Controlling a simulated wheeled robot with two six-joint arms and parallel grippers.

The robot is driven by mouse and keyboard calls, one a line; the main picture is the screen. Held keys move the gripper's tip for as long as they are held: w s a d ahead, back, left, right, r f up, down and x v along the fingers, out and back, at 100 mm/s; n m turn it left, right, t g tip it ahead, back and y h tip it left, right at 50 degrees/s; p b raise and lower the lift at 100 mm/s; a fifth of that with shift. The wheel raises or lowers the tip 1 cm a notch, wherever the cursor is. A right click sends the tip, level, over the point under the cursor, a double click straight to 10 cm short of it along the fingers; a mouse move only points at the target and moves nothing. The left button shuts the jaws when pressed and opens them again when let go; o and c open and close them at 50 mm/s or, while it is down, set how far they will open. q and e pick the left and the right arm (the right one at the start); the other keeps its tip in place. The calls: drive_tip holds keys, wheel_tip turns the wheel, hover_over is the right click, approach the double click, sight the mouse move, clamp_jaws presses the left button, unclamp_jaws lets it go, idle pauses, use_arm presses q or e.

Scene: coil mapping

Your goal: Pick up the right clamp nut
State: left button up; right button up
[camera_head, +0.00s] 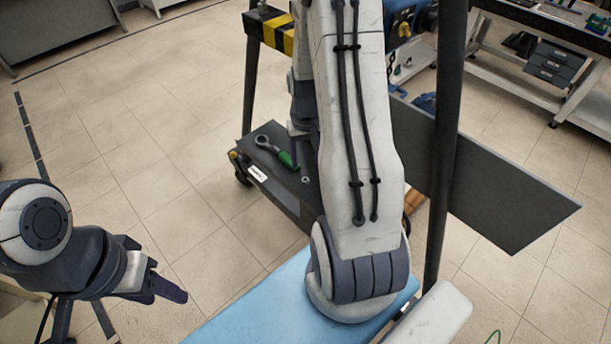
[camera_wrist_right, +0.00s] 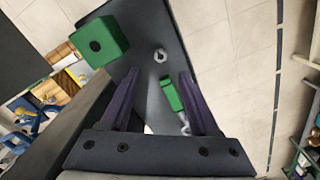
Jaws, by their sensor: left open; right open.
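A small grey nut (camera_wrist_right: 160,55) lies on the dark cart top in the right wrist view. It also shows in the head view as a small light spot (camera_head: 305,180) beside my right arm. My right gripper (camera_wrist_right: 159,75) is open and empty, with its two fingers pointing toward the cart top and the nut showing just beyond the fingertips, between them. In the head view my right arm hides most of this gripper. My left gripper (camera_head: 165,280) is open and empty at the lower left, over the floor and away from the cart.
A green-handled wrench (camera_head: 275,151) lies on the dark cart (camera_head: 285,195), close to the nut; its green handle shows in the right wrist view (camera_wrist_right: 172,95). A green block with a hole (camera_wrist_right: 103,43) stands near the cart edge. A dark post (camera_head: 446,140) rises right of my right arm.

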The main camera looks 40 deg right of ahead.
sight(305, 179)
wheel_tip(305, 179, down, 8)
drive_tip(key=shift+f+p, duration=0.1)
drive_tip(key=shift+p, duration=0.65)
clamp_jaws()
